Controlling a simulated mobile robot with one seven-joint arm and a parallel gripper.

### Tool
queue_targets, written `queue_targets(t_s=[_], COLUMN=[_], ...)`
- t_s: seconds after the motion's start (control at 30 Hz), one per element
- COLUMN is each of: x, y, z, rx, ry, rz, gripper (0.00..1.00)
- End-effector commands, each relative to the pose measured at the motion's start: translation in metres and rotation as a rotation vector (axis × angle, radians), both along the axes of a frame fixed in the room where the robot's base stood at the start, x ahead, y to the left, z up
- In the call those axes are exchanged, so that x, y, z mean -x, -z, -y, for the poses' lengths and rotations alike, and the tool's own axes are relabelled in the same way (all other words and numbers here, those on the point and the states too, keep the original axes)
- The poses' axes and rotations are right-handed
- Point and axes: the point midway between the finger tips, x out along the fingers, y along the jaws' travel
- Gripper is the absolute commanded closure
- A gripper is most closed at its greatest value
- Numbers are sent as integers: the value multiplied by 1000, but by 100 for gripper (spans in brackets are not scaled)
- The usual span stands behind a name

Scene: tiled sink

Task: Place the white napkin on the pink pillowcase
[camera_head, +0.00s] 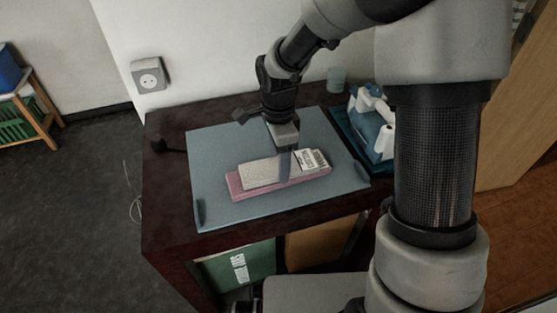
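The white napkin (260,173) is a pale, flat, oblong pack with a printed label at its right end. It lies over the pink pillowcase (237,188), whose pink edge shows along the left and front. I cannot tell whether the napkin rests fully on it or is held slightly above. My gripper (284,165) points down at the middle of the napkin, with one finger in front of its near side. The other finger is hidden, so its opening and grip are unclear.
Both items are on a blue-grey board (220,150) on a dark wooden table (165,215). A tray (351,139) with white and blue items stands at the right, with a small cup (336,78) behind. The board's left side is clear.

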Motion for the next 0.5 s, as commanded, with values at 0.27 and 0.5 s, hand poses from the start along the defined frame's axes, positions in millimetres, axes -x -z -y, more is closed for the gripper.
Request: queue_targets(t_s=[0.27,0.5], x=[0,0], y=[3,1], z=[0,0], rx=[0,0], ry=[0,0], rz=[0,0], gripper=[23,23])
